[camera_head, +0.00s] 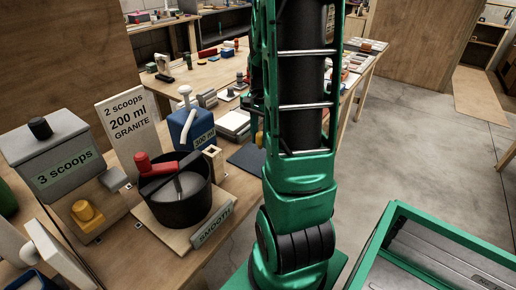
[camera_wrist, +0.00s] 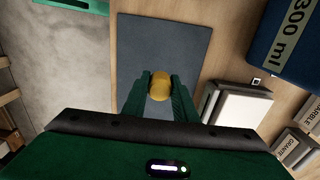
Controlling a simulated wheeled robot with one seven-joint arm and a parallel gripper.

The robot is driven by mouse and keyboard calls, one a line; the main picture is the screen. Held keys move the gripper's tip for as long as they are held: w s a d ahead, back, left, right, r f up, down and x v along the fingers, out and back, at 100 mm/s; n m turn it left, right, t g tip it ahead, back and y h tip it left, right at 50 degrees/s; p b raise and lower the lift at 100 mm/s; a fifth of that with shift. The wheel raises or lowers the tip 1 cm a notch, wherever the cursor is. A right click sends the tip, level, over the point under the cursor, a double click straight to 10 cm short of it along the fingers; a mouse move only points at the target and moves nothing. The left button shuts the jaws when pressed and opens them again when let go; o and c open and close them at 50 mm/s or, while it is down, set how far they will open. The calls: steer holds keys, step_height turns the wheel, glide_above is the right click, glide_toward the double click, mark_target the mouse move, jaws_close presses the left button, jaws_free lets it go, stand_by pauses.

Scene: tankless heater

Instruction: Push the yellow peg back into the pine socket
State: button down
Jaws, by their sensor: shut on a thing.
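The yellow peg (camera_wrist: 160,86) is between the two green fingers of my gripper (camera_wrist: 159,92) in the wrist view; its rounded end shows. My gripper is shut on it, above a dark grey mat (camera_wrist: 183,38). In the head view a small part of the peg (camera_head: 260,138) shows left of my arm, and the arm hides most of the gripper. A small pine block with a dark square opening, which looks like the pine socket (camera_head: 213,158), stands left of the mat, beside the blue 300 ml container (camera_head: 191,128). I cannot make out the socket in the wrist view.
A black pot (camera_head: 176,205) with a red handle stands on a board labelled SMOOTH. Left of it are a grey 3 scoops box (camera_head: 52,150) and another yellow knob (camera_head: 88,213). A white-topped block (camera_wrist: 236,108) lies right of the fingers. The mat is bare.

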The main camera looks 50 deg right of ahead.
mark_target(260, 133)
steer(key=shift+r, duration=1.85)
